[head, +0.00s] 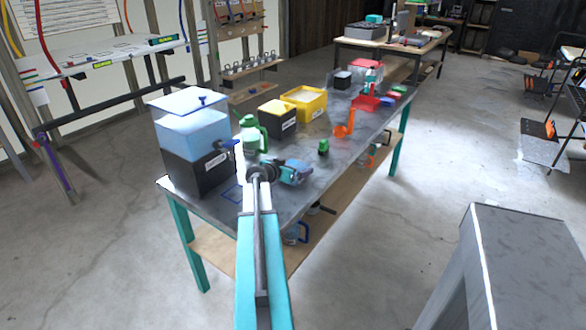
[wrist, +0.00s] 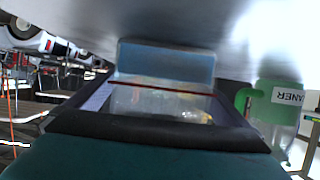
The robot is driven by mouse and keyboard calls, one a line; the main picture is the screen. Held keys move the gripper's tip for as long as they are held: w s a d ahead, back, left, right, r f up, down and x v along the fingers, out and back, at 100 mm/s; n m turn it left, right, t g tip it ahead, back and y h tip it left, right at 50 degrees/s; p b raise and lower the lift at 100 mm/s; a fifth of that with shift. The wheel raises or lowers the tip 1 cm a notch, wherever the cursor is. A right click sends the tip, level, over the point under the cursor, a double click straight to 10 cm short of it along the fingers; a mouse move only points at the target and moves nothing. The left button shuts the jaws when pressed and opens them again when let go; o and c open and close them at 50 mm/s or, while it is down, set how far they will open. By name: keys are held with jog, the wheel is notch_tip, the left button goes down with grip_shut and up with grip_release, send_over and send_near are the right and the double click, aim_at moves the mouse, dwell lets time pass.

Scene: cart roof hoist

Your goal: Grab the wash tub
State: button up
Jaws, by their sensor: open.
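A yellow open tub (head: 323,101) with pale contents stands toward the back of the grey workbench (head: 290,150); it looks the most like a wash tub, but its label is too small to read. My gripper (head: 304,172) is over the near part of the bench, in front of the yellow tub and apart from it. It is open, and I see nothing held in it. In the wrist view, dark and bluish gripper parts fill the middle; the yellow tub cannot be made out there.
A blue clear tank (head: 190,135) on a black base stands at the bench's left end. A green jug (head: 250,134) and a black labelled box (head: 275,122) stand between it and the yellow tub. An orange part (head: 345,125) and red tray (head: 364,103) lie farther right.

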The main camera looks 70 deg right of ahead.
jog(key=c, duration=1.5)
jog(key=shift+r, duration=0.1)
jog(key=shift+r+b, duration=0.4)
jog(key=shift+r, duration=1)
jog(key=shift+s+r, duration=0.15)
jog(key=shift+r, duration=0.2)
jog(key=s+a, duration=0.1)
jog(key=s, duration=0.4)
jog(key=s+a+r+b, duration=0.1)
jog(key=s, duration=0.4)
jog(key=s+a+b, duration=0.1)
jog(key=s, duration=0.4)
jog(key=shift+s+a+r, duration=0.2)
jog(key=shift+a, duration=0.05)
